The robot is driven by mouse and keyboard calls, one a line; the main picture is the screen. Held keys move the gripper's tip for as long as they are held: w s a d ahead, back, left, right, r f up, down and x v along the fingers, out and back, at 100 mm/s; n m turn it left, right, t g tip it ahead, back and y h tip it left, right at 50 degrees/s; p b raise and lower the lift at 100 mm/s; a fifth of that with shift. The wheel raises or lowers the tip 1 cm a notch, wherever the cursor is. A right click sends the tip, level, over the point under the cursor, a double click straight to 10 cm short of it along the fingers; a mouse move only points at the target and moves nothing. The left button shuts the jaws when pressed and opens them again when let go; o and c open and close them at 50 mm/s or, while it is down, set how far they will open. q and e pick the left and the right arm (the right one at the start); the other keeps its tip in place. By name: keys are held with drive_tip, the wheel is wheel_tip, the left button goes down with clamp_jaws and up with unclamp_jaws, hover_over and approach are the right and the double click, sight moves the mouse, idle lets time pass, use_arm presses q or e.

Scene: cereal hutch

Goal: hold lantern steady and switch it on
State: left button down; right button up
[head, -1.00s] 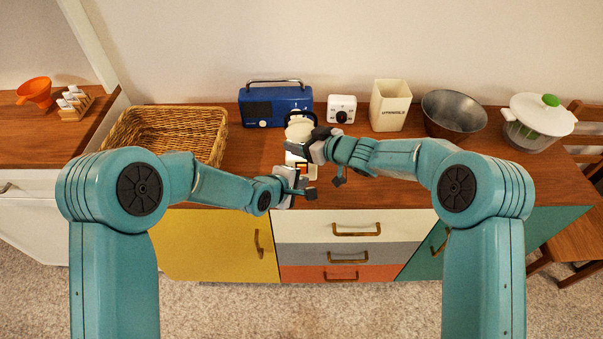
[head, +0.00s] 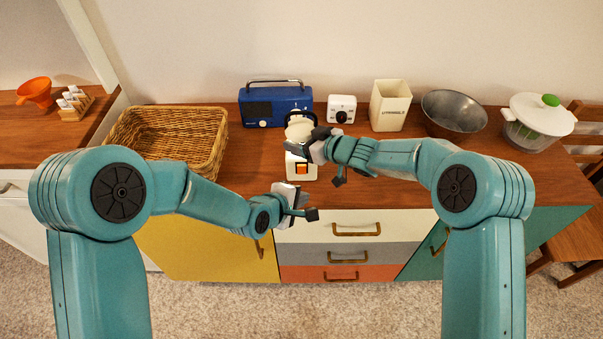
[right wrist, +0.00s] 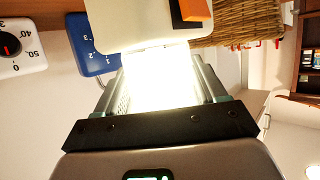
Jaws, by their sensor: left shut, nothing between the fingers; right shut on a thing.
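A cream lantern (head: 297,163) with a dark handle stands upright near the front of the wooden counter. An orange switch (head: 302,169) is on its front; it also shows at the top of the right wrist view (right wrist: 190,10). My right gripper (head: 303,148) is shut around the lantern's middle from the right and covers part of it. In the right wrist view, the lantern's middle section (right wrist: 160,80) glows bright white between the fingers. My left gripper (head: 300,204) is shut and empty, below and in front of the lantern, apart from it, before the counter's front edge.
A blue radio (head: 272,105) stands behind the lantern and a white timer (head: 341,109) behind to the right. A wicker basket (head: 208,150) is left. A utensil holder (head: 390,106), metal bowl (head: 454,112) and salad spinner (head: 538,120) line the back right.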

drive_tip(key=o, duration=1.4)
drive_tip(key=shift+o, duration=0.2)
drive_tip(key=v, duration=1.2)
drive_tip(key=shift+d, duration=0.1)
